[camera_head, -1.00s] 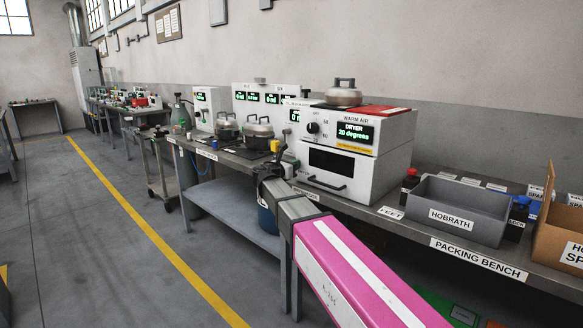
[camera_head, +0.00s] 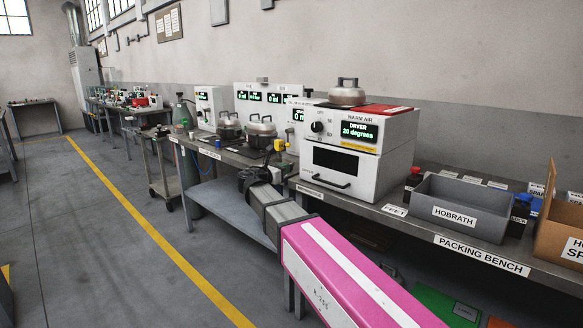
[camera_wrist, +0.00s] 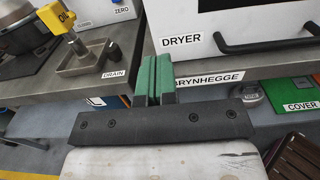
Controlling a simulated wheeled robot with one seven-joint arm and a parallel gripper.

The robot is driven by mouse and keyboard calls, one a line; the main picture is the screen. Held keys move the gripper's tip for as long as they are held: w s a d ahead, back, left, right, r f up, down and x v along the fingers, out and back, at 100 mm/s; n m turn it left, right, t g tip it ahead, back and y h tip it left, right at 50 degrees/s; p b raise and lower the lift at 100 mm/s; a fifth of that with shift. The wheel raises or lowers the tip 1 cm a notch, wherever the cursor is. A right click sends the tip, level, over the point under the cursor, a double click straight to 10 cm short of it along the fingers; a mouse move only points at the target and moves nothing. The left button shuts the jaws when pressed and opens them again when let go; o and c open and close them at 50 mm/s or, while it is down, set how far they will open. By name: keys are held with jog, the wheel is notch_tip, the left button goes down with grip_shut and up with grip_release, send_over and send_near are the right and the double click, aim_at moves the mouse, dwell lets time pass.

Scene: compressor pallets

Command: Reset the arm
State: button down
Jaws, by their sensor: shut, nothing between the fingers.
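My gripper (camera_wrist: 154,80) shows in the wrist view as two green fingers pressed together, with nothing between them. Its fingers stand in front of the bench's front edge, beside the labels under the dryer. In the head view, my gripper (camera_head: 250,179) is the dark end of my pink and grey arm, in front of the bench edge and left of the white dryer (camera_head: 345,178). Its fingertips are too small to make out there. The dryer also shows at the top of the wrist view (camera_wrist: 215,42).
The packing bench (camera_head: 455,249) runs along the right, with a grey HOBRATH bin (camera_head: 470,222) and a cardboard box (camera_head: 560,240). Pots (camera_head: 261,133) and a drain tray (camera_wrist: 88,60) stand left of the dryer. A lower shelf (camera_head: 222,208) lies below.

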jog(key=v, duration=0.5)
jog(key=s+d+f+m+g+y, duration=0.2)
jog(key=s+d+f+m+g, duration=0.3)
jog(key=d+f, duration=0.55)
jog(key=s+d+f+m+g+y, duration=0.15)
jog(key=d+f+m+g, duration=0.25)
jog(key=d+f+m, duration=0.55)
jog(key=s+d+f+m+g+y, duration=0.2)
jog(key=s+d+f+m+y, duration=0.2)
jog(key=s+f+m, duration=0.2)
jog(key=s+d+f+m+g+y, duration=0.2)
jog(key=s+d+f+m+y, duration=0.2)
jog(key=s+f+m, duration=0.3)
notch_tip(320, 180, down, 3)
jog(key=shift+s+d+f+g, duration=0.1)
jog(key=shift+s+d+g, duration=0.2)
jog(key=shift+d+g, duration=0.1)
jog(key=shift+m, duration=0.25)
